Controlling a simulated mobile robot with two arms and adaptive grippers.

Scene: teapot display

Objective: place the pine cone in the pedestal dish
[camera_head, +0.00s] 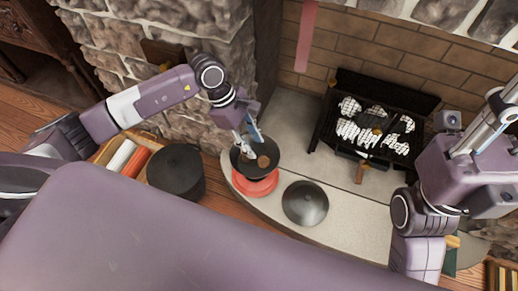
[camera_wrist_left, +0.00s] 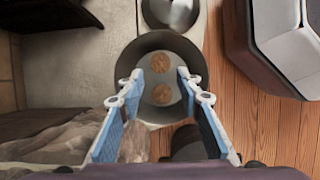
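The pedestal dish appears to be the dark round bowl (camera_head: 272,171) above a red round base (camera_head: 256,187) on the stone hearth. Two round brown pieces that look like pine cones, a farther one (camera_wrist_left: 160,62) and a nearer one (camera_wrist_left: 161,94), lie inside the bowl in the left wrist view. One brown piece (camera_head: 263,161) also shows in the head view. My left gripper (camera_wrist_left: 160,86) is over the bowl with its fingers spread to either side of the brown pieces, apart from them. My right arm is at the right, its fingers out of view.
A dark domed lid or bowl (camera_head: 305,203) sits right of the red base. A black pot (camera_head: 175,172) stands to the left, beside a wooden crate (camera_head: 108,150). A black grate (camera_head: 345,147) with white-patterned pieces is at the back right. Bare hearth lies between.

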